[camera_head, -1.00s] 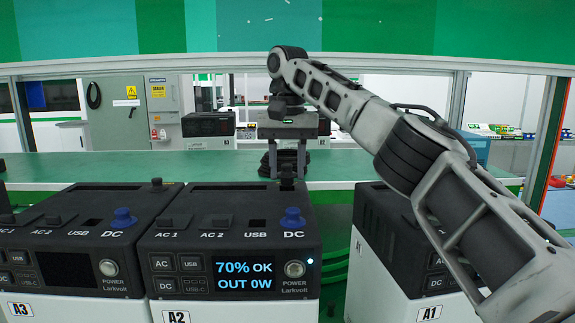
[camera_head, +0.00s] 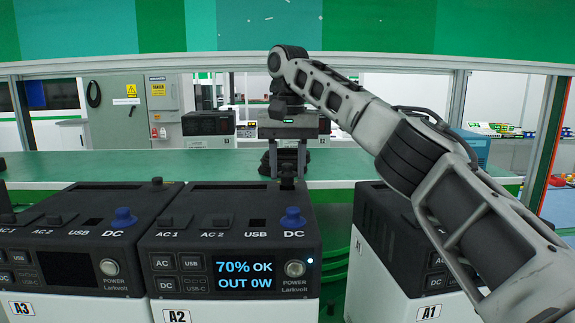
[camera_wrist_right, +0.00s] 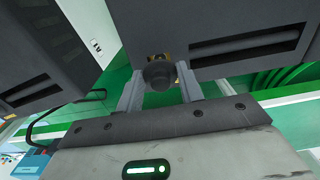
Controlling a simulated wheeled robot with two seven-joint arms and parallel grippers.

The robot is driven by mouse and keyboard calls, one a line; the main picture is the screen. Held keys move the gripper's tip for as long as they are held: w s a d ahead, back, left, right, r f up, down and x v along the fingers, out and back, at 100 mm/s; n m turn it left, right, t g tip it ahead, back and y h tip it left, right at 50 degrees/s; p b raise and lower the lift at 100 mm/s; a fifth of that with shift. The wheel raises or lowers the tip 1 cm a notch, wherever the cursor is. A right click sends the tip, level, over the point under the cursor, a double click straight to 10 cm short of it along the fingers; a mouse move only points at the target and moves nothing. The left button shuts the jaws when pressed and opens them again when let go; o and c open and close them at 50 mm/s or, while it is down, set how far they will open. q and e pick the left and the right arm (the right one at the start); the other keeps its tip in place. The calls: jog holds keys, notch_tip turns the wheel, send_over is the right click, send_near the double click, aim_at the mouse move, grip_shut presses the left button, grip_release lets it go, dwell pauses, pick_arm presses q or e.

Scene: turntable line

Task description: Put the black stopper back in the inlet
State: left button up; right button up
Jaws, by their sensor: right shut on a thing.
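The black stopper (camera_wrist_right: 158,75) shows in the right wrist view as a round dark knob between my right gripper's fingers (camera_wrist_right: 160,88). A small brass-coloured part, seemingly at the inlet (camera_wrist_right: 154,57), shows just behind it at the unit's edge. In the head view my right gripper (camera_head: 287,172) points down at the rear edge of the power unit A2 (camera_head: 235,205), shut on the stopper (camera_head: 287,184). How far the stopper sits in the inlet is hidden. My left gripper is not in view.
Power unit A3 (camera_head: 75,215) stands close on the left, with a black stopper (camera_head: 157,182) at its rear edge. Unit A1 (camera_head: 385,225) stands right, partly behind my right arm. Blue DC knobs (camera_head: 292,217) stick up on top. A green bench (camera_head: 90,167) lies behind.

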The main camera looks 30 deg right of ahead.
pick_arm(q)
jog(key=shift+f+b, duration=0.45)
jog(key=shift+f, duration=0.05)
pick_arm(e)
jog(key=shift+f, duration=1.05)
jog(key=o, duration=1.1)
